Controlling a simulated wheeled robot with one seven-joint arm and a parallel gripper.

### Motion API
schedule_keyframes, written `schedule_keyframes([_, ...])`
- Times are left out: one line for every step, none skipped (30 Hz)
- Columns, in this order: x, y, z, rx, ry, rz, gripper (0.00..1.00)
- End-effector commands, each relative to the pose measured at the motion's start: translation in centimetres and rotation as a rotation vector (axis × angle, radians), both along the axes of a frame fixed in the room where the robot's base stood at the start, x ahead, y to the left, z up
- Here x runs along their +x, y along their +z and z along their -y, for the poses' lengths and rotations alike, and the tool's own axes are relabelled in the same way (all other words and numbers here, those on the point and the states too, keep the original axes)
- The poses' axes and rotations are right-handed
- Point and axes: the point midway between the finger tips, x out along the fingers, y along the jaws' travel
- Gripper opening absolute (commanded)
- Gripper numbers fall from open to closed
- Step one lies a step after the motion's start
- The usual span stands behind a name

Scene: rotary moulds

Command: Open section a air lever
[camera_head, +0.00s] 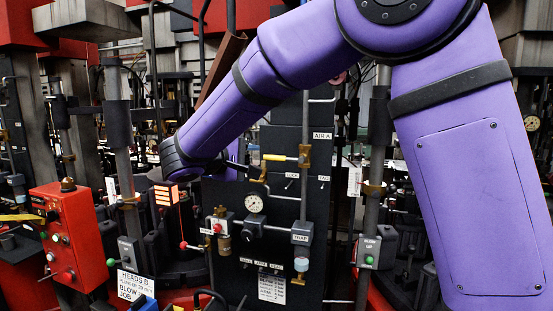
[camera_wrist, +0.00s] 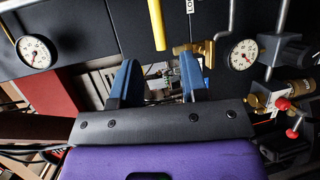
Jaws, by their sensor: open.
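The air lever is a yellow handle (camera_head: 275,157) on a brass valve (camera_head: 304,156) below the "AIR A" label (camera_head: 322,136). In the head view it lies level, pointing left, crosswise to the upright grey pipe. In the head view my gripper is mostly hidden by my wrist, left of the handle.
A pressure gauge (camera_head: 254,203) and small valves sit lower on the dark panel (camera_head: 270,240). A red control box (camera_head: 66,235) stands at left. Pipes and mould machinery crowd both sides of the panel.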

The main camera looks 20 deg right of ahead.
Motion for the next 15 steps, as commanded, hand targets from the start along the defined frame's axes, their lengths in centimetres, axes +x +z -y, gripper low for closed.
schedule_keyframes([0.3, -0.1, 0.7, 0.000, -0.002, 0.000, 0.41])
schedule_keyframes([0.6, -0.2, 1.0, 0.001, -0.002, -0.001, 0.41])
schedule_keyframes([0.9, -0.3, 1.6, 0.000, -0.004, -0.001, 0.41])
schedule_keyframes([1.1, -0.4, 2.1, 0.001, -0.004, -0.002, 0.41])
schedule_keyframes([1.4, -0.5, 2.5, 0.001, -0.003, -0.001, 0.41])
schedule_keyframes([1.8, -0.7, 3.2, 0.001, -0.004, -0.002, 0.41])
schedule_keyframes([2.1, -0.8, 3.7, 0.000, -0.005, -0.002, 0.41])
schedule_keyframes([2.3, -0.9, 4.1, 0.001, -0.004, -0.002, 0.41])
schedule_keyframes([2.7, -1.0, 4.7, 0.001, -0.004, -0.002, 0.41])
schedule_keyframes([2.9, -1.1, 5.1, 0.001, -0.004, -0.002, 0.41])
schedule_keyframes([3.2, -1.2, 5.5, 0.002, -0.004, -0.002, 0.41])
schedule_keyframes([3.5, -1.3, 6.1, 0.002, -0.004, -0.002, 0.41])
schedule_keyframes([3.7, -1.3, 6.4, 0.001, -0.003, -0.002, 0.41])
schedule_keyframes([3.9, -1.4, 6.7, 0.001, -0.003, -0.001, 0.41])
schedule_keyframes([4.2, -1.5, 7.1, 0.002, -0.002, -0.002, 0.41])
